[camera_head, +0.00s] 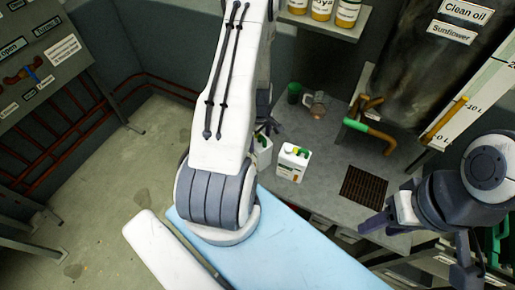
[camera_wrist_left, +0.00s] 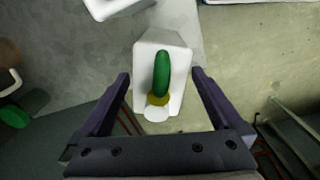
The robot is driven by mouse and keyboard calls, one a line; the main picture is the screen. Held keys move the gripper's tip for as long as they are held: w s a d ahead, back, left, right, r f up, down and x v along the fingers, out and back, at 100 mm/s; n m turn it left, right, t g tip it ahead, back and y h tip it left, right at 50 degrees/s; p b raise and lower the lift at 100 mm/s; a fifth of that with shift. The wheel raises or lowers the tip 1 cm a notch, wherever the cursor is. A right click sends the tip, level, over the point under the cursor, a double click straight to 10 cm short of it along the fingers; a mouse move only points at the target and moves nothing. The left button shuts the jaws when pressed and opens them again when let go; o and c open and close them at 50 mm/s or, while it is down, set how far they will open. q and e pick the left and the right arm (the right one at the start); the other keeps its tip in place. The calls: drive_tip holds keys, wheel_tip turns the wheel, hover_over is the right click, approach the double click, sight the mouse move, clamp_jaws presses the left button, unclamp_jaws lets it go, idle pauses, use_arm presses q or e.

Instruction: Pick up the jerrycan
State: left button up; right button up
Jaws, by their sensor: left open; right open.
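A white jerrycan (camera_head: 263,148) with a green handle stands at the left edge of the grey worktop, partly hidden behind my left arm. In the left wrist view this white jerrycan (camera_wrist_left: 160,48) shows its green handle and yellow cap between the fingers. My left gripper (camera_wrist_left: 160,76) is open around its top, with a gap on both sides. In the head view my left gripper (camera_head: 267,115) is mostly hidden by its arm. A second white jerrycan (camera_head: 292,164) stands to the right of the first. My right gripper (camera_head: 416,254) is open and empty at lower right.
A green cup (camera_head: 294,92) and a glass jug (camera_head: 316,106) stand farther back on the worktop (camera_head: 328,150). A light blue surface (camera_head: 290,250) is in front.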

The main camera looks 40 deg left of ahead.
use_arm(q)
clamp_jaws()
drive_tip(key=shift+r, duration=0.1)
